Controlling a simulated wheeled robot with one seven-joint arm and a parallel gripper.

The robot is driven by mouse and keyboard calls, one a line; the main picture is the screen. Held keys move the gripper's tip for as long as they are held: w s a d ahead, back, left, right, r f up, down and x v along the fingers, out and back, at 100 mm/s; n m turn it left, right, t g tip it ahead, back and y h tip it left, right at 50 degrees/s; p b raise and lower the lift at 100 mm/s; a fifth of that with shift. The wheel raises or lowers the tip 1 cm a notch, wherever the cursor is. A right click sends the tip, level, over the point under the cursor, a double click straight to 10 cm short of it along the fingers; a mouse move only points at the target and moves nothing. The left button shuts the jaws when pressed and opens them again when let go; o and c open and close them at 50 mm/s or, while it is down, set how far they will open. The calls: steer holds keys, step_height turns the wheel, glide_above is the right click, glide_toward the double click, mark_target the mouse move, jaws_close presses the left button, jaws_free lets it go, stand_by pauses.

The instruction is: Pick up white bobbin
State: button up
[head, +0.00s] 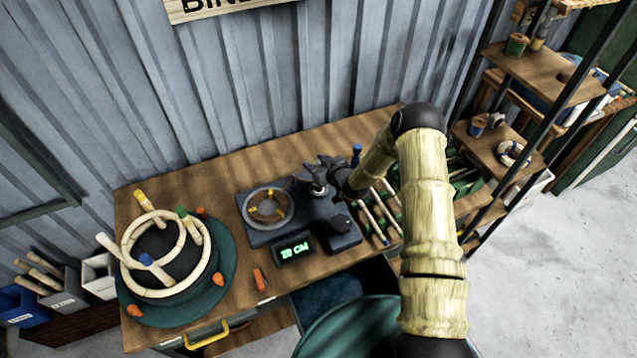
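A small whitish, dark-centred object (497,120) sits on the middle shelf of the rack at the right and may be the white bobbin; it is too small to be sure. A green bobbin (517,44) stands on the shelf above. My gripper (318,184) is dark and hangs over the dark grey device on the bench, far to the left of the rack. Its fingers blend into the device, so I cannot see whether they are open or touch it. I see nothing clearly held in it.
The device (345,245) has a ring on top and a display reading "20 CM". A green round base (222,262) with a rattan frame (131,240) and clips fills the bench's left. Sticks (375,215) lie right of the device. The rack's dark posts (545,130) stand before the shelves.

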jaws_close()
steer(key=shift+r+b, duration=1.85)
steer(key=shift+r, duration=3.2)
